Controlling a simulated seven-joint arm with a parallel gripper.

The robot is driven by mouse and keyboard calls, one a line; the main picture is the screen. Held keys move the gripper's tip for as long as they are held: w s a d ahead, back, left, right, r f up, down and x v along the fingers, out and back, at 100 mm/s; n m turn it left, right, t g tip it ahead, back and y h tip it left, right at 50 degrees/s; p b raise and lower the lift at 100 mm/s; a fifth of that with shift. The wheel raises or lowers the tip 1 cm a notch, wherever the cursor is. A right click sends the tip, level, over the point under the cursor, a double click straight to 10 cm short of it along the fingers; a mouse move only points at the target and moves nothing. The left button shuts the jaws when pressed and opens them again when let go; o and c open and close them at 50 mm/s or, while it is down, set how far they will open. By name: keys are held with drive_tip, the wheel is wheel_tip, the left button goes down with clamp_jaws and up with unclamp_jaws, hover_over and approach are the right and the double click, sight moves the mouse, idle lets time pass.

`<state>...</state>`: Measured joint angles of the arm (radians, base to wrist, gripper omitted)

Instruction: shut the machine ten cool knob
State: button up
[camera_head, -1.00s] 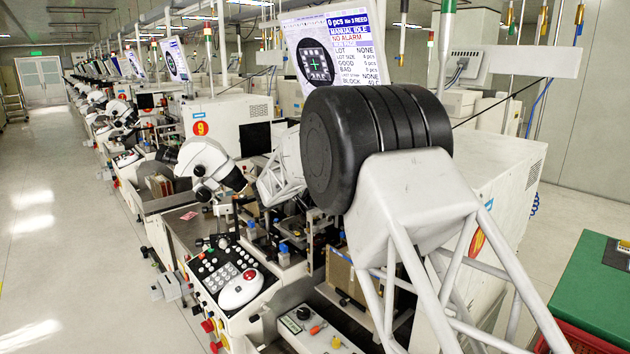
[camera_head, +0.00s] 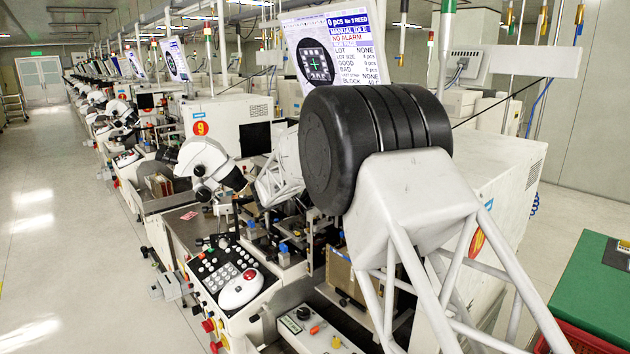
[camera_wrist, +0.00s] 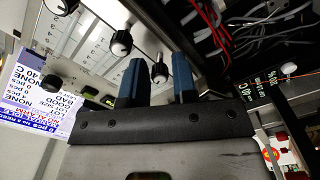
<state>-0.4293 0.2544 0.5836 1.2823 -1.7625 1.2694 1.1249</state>
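In the wrist view my gripper (camera_wrist: 157,82) shows two blue fingers standing apart, with a gap between them. A black knob with a pale end (camera_wrist: 160,70) shows in that gap, nearer the right finger; I cannot tell whether the fingers touch it. Another knob (camera_wrist: 121,42) is up and left of the left finger on the pale marked panel (camera_wrist: 85,45). More knobs sit at the top left (camera_wrist: 62,5) and lower left (camera_wrist: 52,83). The knob labels are unreadable, so I cannot tell which is the cool knob. In the head view my arm hides the gripper.
In the wrist view the machine's screen (camera_wrist: 38,98) is upside down at left, and red and grey wires (camera_wrist: 215,30) hang in an open bay at upper right. In the head view the console (camera_head: 222,275) stands at front, machine nine (camera_head: 225,118) behind, a clear aisle (camera_head: 60,230) left.

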drive_tip(key=v, duration=0.7)
drive_tip(key=shift+s+a, duration=0.1)
idle(0.5)
drive_tip(key=n, duration=2)
drive_tip(key=shift+s+n, duration=0.1)
drive_tip(key=shift+n, duration=0.2)
drive_tip(key=shift+r, duration=0.1)
drive_tip(key=shift+x, duration=3.9)
